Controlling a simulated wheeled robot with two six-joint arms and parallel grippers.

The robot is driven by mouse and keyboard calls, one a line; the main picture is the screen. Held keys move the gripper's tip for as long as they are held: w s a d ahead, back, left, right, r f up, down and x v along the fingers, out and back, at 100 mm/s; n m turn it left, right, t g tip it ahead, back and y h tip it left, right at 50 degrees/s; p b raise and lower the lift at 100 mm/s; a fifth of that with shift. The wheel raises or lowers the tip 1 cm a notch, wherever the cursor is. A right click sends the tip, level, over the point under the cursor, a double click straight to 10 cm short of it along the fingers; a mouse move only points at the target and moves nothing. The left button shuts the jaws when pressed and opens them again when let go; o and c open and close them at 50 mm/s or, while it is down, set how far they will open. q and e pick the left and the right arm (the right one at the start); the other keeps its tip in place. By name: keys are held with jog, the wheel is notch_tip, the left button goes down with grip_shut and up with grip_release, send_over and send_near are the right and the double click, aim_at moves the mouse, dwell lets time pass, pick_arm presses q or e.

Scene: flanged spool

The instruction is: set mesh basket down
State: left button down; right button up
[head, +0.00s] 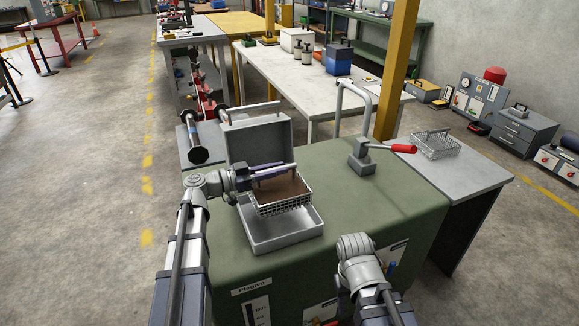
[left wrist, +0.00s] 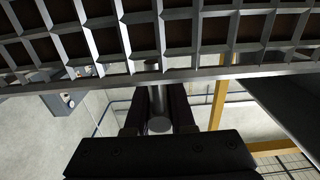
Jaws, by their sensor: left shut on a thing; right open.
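The mesh basket (head: 281,209) is a wire basket with a brown inside, seen above the grey open box (head: 283,240), whose lid stands up behind it. My left gripper (head: 264,174) is shut at the basket's top, apparently on its handle; the exact grip is partly hidden. The basket looks roughly level, and I cannot tell whether it touches the box floor. In the left wrist view the basket's mesh (left wrist: 160,38) fills the top, beyond the dark fingers (left wrist: 160,112). My right arm shows at the lower right, but its fingers are not visible.
The box stands on a green-covered bench (head: 335,205). A red-handled clamp (head: 362,155) stands to its right. Another wire basket (head: 436,145) sits on the grey side table (head: 470,178). A spool with dark flanges (head: 197,153) lies at the left.

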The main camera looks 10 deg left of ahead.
notch_tip(320, 180, up, 15)
jog(key=p, duration=1.5)
jog(key=shift+r, duration=0.2)
jog(key=shift+d, duration=0.1)
